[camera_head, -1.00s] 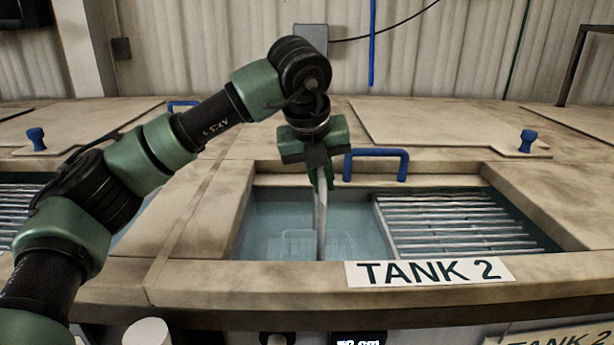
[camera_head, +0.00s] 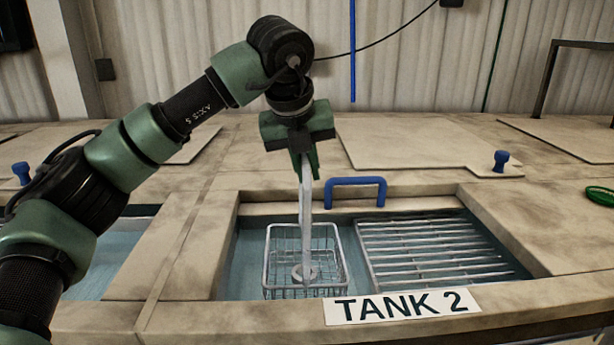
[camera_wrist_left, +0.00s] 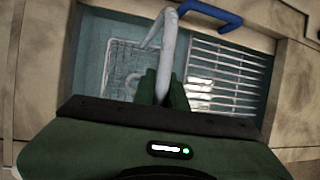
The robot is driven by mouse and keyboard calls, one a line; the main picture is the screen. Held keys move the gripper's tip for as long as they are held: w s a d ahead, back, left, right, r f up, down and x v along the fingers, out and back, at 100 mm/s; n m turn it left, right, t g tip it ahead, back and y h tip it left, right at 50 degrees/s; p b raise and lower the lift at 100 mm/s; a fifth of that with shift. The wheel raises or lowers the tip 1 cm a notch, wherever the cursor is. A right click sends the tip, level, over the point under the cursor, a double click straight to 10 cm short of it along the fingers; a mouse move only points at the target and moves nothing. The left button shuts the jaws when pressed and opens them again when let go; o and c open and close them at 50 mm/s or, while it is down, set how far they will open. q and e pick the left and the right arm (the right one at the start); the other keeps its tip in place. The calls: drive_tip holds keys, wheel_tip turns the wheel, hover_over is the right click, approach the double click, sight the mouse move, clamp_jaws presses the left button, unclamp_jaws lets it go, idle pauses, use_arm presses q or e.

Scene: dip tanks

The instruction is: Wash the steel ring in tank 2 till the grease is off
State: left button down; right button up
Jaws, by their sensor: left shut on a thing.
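My left gripper (camera_head: 305,165) is shut on the upright pale handle (camera_head: 306,215) of a wire basket (camera_head: 339,262). The basket hangs upright in the left, open-water part of tank 2 (camera_head: 400,303), with its wire sides clearly visible and its upper part apparently above the water. The grey steel ring (camera_head: 303,273) lies in the basket near the foot of the handle. Whether grease is on it is too small to tell. In the left wrist view the fingers (camera_wrist_left: 163,88) close on the handle, and the basket (camera_wrist_left: 112,45) shows below. My right gripper is not in view.
A slatted metal rack (camera_head: 435,250) fills the right part of tank 2. A blue bar handle (camera_head: 356,182) stands behind the opening. A flat lid (camera_head: 420,146) with a blue knob (camera_head: 501,160) lies behind. A green round item (camera_head: 601,196) sits at far right. Another tank opening lies left.

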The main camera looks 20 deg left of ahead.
use_arm(q)
wheel_tip(320, 180, up, 12)
drive_tip(key=p, duration=0.8)
drive_tip(key=shift+r, duration=0.25)
drive_tip(key=shift+f, duration=0.1)
